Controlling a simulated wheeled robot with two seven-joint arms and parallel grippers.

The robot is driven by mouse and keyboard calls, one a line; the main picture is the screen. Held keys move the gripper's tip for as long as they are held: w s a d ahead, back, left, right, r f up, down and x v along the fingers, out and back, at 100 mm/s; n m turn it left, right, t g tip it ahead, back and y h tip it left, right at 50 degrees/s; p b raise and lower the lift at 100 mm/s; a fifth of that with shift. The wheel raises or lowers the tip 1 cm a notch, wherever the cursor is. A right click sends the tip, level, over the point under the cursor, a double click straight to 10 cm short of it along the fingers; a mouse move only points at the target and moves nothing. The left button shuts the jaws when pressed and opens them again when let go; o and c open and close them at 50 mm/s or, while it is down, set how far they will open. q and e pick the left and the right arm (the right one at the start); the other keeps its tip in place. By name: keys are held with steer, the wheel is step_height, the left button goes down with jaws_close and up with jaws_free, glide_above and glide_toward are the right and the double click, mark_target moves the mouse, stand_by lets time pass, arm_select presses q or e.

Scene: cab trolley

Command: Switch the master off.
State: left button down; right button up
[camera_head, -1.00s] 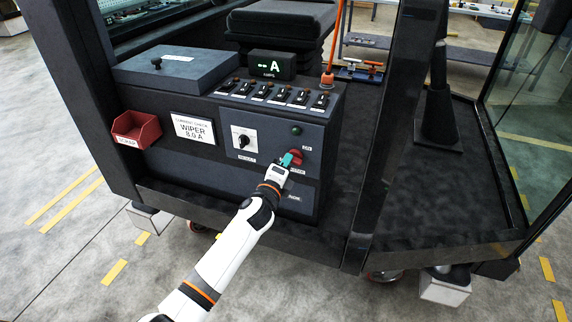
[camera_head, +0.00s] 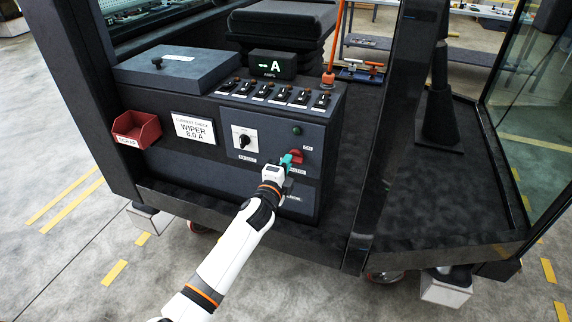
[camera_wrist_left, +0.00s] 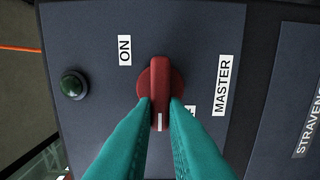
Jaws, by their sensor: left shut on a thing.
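The red master knob (camera_head: 297,156) sits on the dark front panel of the console, below a green lamp (camera_head: 297,130). In the left wrist view the knob (camera_wrist_left: 157,85) has a bar-shaped grip, with its white mark toward the bottom of the picture. A label "ON" (camera_wrist_left: 125,51) is at upper left and "MASTER" (camera_wrist_left: 222,85) at right. Another small label (camera_wrist_left: 190,111) is mostly hidden by a finger. My left gripper (camera_head: 287,161), with teal fingers, is shut on the lower end of the knob's grip. My right gripper is not in view.
A black selector (camera_head: 244,141) on a white plate is left of the knob. A row of toggle switches (camera_head: 273,94) and a display showing "A" (camera_head: 273,65) are above. A red bin (camera_head: 136,130) hangs at left. A dark post (camera_head: 385,130) stands right of the console.

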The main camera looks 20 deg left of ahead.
arm_select(q)
steer(key=c, duration=1.5)
jaws_free()
steer(key=shift+o, duration=0.2)
steer(key=s+b, duration=0.1)
steer(key=s, duration=1.1)
steer(key=shift+a, duration=0.2)
steer(key=shift+f, duration=0.15)
